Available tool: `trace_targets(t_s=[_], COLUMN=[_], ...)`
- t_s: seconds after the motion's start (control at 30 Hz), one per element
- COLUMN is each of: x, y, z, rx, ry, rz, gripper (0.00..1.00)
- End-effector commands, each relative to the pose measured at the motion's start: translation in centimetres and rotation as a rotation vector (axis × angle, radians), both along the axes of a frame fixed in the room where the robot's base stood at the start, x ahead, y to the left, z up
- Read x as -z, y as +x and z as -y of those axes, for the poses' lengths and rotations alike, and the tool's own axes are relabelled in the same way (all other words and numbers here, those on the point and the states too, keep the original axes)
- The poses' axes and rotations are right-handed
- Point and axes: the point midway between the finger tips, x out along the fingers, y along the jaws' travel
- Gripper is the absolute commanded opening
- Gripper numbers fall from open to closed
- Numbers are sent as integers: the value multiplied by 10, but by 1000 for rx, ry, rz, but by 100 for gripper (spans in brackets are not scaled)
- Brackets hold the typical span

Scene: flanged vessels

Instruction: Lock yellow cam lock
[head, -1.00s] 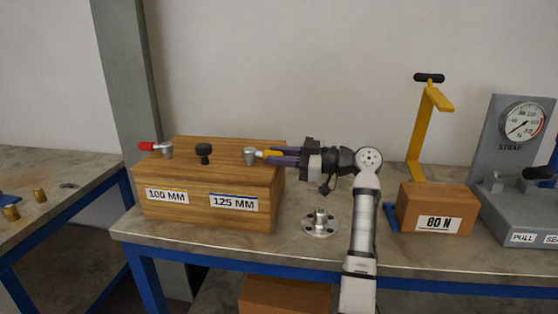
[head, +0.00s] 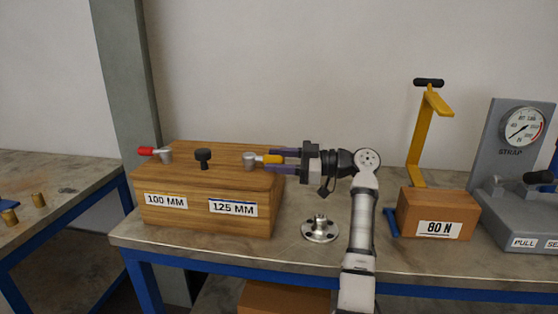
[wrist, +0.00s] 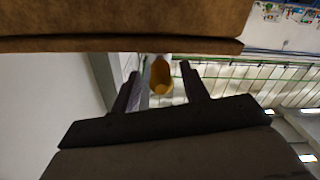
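The yellow cam lock (head: 269,160) is a yellow lever on a grey metal pivot (head: 250,159), on top of the wooden box above the 125 MM label (head: 233,207). The lever points right, toward my gripper (head: 278,160). In the wrist view the lever's yellow end (wrist: 160,77) lies between the two fingers of my gripper (wrist: 159,70), with gaps on both sides. My gripper is open, with its purple fingers on either side of the lever's end.
The wooden box (head: 180,217) also bears a red lever (head: 148,151) and a black knob (head: 203,157). A flanged metal piece (head: 320,230) stands on the bench below my gripper. An 80 N box (head: 437,212) and yellow stand (head: 424,130) are at right.

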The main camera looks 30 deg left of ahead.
Motion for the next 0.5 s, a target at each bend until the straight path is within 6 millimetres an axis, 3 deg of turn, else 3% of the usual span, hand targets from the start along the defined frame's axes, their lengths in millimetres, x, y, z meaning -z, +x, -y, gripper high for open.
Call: trace_targets(t_s=[0.27,0.5], x=[0,1], y=[3,22], z=[6,46], rx=[2,5], ry=[0,1], rz=[0,-1], gripper=[45,45])
